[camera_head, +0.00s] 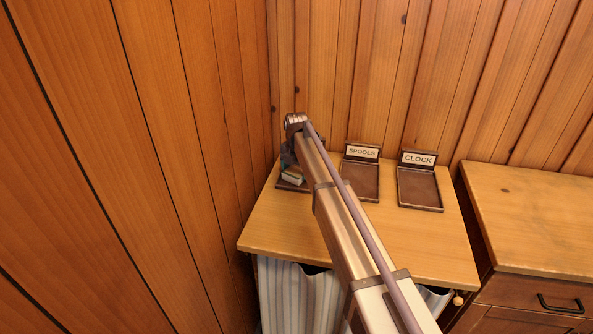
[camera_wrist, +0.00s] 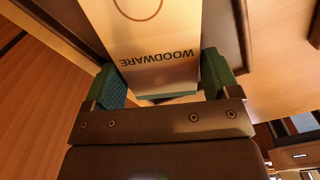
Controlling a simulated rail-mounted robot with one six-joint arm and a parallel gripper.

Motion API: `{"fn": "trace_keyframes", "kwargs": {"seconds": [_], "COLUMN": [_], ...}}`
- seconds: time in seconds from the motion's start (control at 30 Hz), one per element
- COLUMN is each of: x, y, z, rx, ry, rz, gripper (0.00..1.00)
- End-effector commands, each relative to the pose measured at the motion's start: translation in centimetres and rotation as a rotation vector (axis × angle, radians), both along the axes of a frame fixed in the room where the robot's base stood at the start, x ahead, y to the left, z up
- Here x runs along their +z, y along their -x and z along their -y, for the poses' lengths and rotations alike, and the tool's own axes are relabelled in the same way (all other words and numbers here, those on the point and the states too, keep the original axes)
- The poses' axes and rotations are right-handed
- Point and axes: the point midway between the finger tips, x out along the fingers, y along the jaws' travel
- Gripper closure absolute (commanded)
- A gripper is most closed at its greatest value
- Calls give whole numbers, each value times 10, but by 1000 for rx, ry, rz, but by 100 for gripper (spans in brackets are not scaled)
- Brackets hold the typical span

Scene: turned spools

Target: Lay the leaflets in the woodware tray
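The leaflets (camera_wrist: 160,65) show in the wrist view as a cream stack with WOODWARE printed upside down and a dark green lower edge. They also show in the head view (camera_head: 293,174), at the left tray. My gripper (camera_wrist: 160,88) has its two green fingers on either side of the stack; whether they press on it is unclear. The left tray (camera_head: 283,186) is dark brown, and its rim also shows in the wrist view (camera_wrist: 243,35). Its label is hidden behind my arm. Whether the leaflets rest on its floor or hang just above it cannot be told.
A SPOOLS tray (camera_head: 361,181) and a CLOCK tray (camera_head: 419,190) stand empty to the right on the wooden table (camera_head: 425,245). A wooden wall closes in on the left and behind. A drawer cabinet (camera_head: 535,220) stands at the right.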

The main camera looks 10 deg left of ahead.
Motion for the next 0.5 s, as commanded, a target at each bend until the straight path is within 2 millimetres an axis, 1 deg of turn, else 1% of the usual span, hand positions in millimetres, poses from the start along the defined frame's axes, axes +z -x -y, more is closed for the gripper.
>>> {"fn": "trace_keyframes", "kwargs": {"seconds": [0.03,0.17,0.37,0.5], "x": [0,0,0,8], "y": [0,0,0,0], "z": [0,0,0,0], "rx": [0,0,0,0], "ry": [0,0,0,0], "rz": [0,0,0,0], "gripper": [14,1,1,1]}}
